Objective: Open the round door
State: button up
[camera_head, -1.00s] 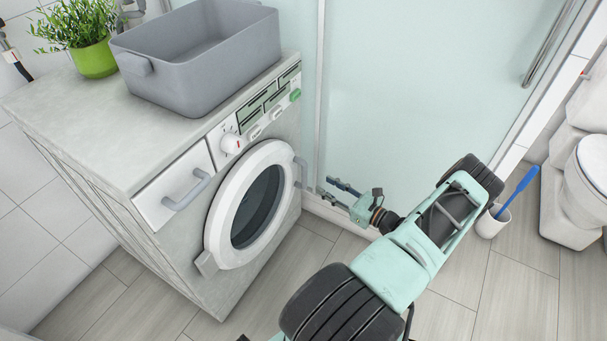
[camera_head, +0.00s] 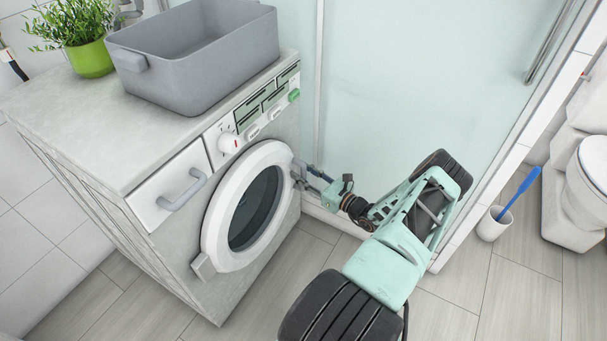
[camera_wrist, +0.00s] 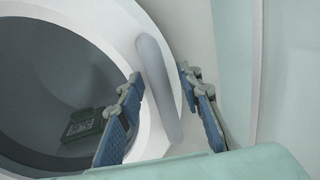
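The round door (camera_head: 246,205) is the white-rimmed porthole of the washing machine, and it looks shut. Its grey bar handle (camera_wrist: 158,88) is on the right side of the rim. My gripper (camera_head: 303,178) is at that handle in the head view. In the wrist view my gripper (camera_wrist: 160,103) is open, with one blue-padded finger on each side of the handle. A gap shows between the handle and the right finger; whether the left finger touches it I cannot tell. The handle is largely hidden by the gripper in the head view.
The grey washing machine (camera_head: 110,130) carries a grey basin (camera_head: 200,75) and a green plant pot (camera_head: 91,58). A glass shower panel (camera_head: 410,90) stands close behind my gripper. A toilet brush holder (camera_head: 492,224) is at right. Floor (camera_head: 240,300) in front is clear.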

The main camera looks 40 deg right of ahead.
grip_shut()
jog(key=shift+s, duration=0.15)
dwell(0.4)
